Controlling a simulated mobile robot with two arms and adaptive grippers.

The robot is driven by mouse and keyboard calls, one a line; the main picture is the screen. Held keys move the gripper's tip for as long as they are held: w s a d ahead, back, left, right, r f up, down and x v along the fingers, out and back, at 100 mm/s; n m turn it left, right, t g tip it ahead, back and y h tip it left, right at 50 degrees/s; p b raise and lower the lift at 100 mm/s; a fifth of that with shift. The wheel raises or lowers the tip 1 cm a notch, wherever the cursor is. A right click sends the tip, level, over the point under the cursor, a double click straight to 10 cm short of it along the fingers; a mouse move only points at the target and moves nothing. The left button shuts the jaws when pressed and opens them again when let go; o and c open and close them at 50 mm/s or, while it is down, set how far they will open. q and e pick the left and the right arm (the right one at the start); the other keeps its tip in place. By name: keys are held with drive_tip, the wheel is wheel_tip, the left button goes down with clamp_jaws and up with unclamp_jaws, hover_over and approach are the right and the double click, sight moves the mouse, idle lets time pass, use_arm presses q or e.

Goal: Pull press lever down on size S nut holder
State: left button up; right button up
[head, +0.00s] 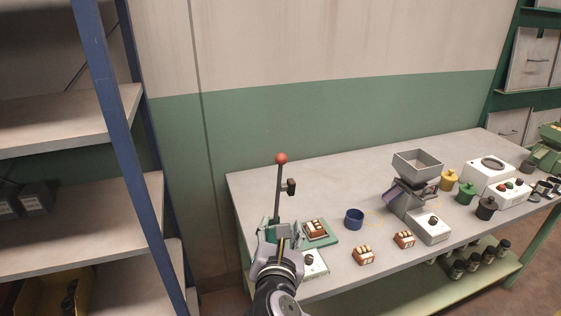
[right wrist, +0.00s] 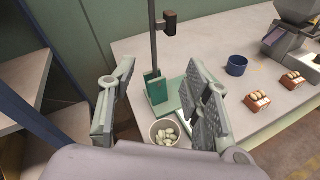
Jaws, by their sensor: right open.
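The press stands at the table's left end. Its upright lever (head: 278,190) is topped by a red ball (head: 281,158), and a dark block sits beside the rod (head: 291,186). In the right wrist view the rod (right wrist: 153,40) rises from a green bracket (right wrist: 156,88); the red ball is out of view there. My right gripper (head: 279,232) is open and empty in front of the press, below the ball. Its fingers (right wrist: 162,105) spread either side of a cup of pale nuts (right wrist: 164,134). A brown nut holder (head: 316,228) sits on the green base; its size mark is unreadable.
Two more nut holders (head: 363,255) (head: 404,240) and a blue cup (head: 354,218) lie to the right. A grey hopper (head: 417,170) stands farther right. A blue-framed shelf (head: 110,110) is at left. The table (head: 335,180) is bare behind the blue cup.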

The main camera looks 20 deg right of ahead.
sight(281, 161)
wheel_tip(281, 161, up, 7)
drive_tip(key=n+t+h, duration=0.1)
drive_tip(key=n+t, duration=0.1)
drive_tip(key=n, duration=0.2)
use_arm(q)
drive_tip(key=shift+s+a+r+p, duration=0.25)
drive_tip(key=shift+s+r+p, duration=0.15)
drive_tip(key=shift+r+p, duration=0.35)
use_arm(e)
drive_tip(key=x, duration=1.6)
drive_tip(key=shift+w+a+r, duration=0.1)
drive_tip(key=shift+w, duration=0.35)
use_arm(q)
drive_tip(key=shift+f, duration=0.1)
use_arm(e)
clamp_jaws()
